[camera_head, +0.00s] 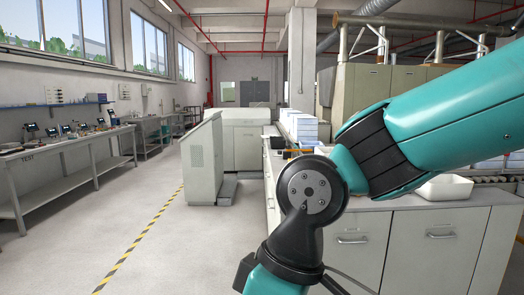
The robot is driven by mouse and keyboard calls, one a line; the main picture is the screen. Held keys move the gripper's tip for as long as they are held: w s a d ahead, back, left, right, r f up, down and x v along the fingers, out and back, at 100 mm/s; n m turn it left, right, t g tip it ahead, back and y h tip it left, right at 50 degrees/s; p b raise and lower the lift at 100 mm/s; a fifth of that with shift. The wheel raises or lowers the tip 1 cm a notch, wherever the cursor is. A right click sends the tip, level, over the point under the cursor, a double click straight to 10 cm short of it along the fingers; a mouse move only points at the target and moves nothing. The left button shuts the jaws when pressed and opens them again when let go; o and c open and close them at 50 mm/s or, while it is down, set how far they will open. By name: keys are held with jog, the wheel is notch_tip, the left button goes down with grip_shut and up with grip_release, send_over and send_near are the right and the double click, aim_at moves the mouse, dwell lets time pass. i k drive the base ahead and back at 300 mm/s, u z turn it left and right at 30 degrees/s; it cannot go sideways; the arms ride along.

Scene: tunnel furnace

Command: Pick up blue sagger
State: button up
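My gripper is not in view. My teal and black arm crosses the right half of the picture and hides part of the counter. A stack of white and light-blue boxes (304,127) stands on the counter left of my arm. I cannot tell whether one of them is the blue sagger. More pale bluish pieces (489,163) show at the far right behind my arm, partly hidden. A white open tray (445,187) sits on the counter just below my arm, apart from the stack.
A grey counter with drawers (435,240) runs along the right. Grey cabinets (203,160) stand ahead. A long workbench with instruments (62,143) lines the left wall. The floor (150,205) between is clear, with a yellow-black stripe (142,236).

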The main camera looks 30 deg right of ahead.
aim_at(311, 146)
jog(key=u, duration=0.45)
jog(key=i, duration=3.3)
jog(key=z, duration=0.75)
jog(key=i, duration=1.15)
jog(key=z, duration=1.7)
jog(key=i, duration=0.75)
jog(key=u, duration=0.05)
jog(key=k, duration=1.3)
jog(key=u, duration=0.95)
jog(key=i, duration=3.3)
jog(key=z, duration=0.2)
